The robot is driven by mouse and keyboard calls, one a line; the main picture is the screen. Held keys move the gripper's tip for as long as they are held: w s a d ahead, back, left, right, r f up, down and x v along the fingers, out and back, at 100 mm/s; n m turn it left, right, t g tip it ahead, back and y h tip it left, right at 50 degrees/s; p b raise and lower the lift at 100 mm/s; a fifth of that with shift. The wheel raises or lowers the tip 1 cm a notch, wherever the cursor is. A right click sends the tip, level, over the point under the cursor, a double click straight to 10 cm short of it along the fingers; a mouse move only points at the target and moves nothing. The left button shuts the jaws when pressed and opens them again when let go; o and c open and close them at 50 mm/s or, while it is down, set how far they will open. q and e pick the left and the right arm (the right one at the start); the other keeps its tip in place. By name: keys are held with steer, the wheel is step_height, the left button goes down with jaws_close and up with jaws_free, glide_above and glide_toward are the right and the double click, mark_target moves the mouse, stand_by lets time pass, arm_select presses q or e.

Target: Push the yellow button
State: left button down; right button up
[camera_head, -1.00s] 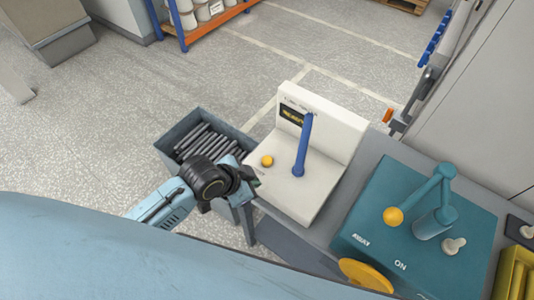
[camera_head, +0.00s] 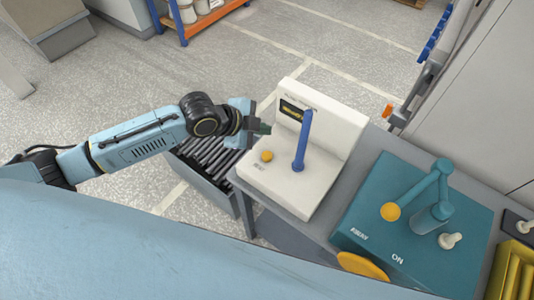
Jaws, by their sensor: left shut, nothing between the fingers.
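The yellow button (camera_head: 266,156) is a small round knob on the base of a white machine (camera_head: 322,190), left of the machine's blue post (camera_head: 302,142). My left gripper (camera_head: 265,129) is shut and empty. In the picture it appears just above the button, near the machine's left edge, and apart from the button. The button is fully in sight. My right gripper is not in view.
A teal box (camera_head: 375,235) with a lever, a yellow ball (camera_head: 390,211) and a white knob stands to the right. A grey bin (camera_head: 215,193) of dark rods is below my left arm. A yellow tray (camera_head: 515,272) is at the lower right.

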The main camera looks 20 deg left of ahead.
arm_select(q)
steer(key=b, duration=0.8)
glide_above(263, 156)
step_height(263, 156, down, 8)
steer(key=shift+r, duration=0.1)
steer(key=shift+f, duration=0.45)
stand_by(1.1)
steer(key=shift+f, duration=0.4)
steer(key=shift+f, duration=0.55)
stand_by(0.6)
stand_by(0.3)
steer(key=shift+r+p, duration=0.8)
steer(key=shift+r, duration=0.15)
steer(key=shift+r, duration=0.1)
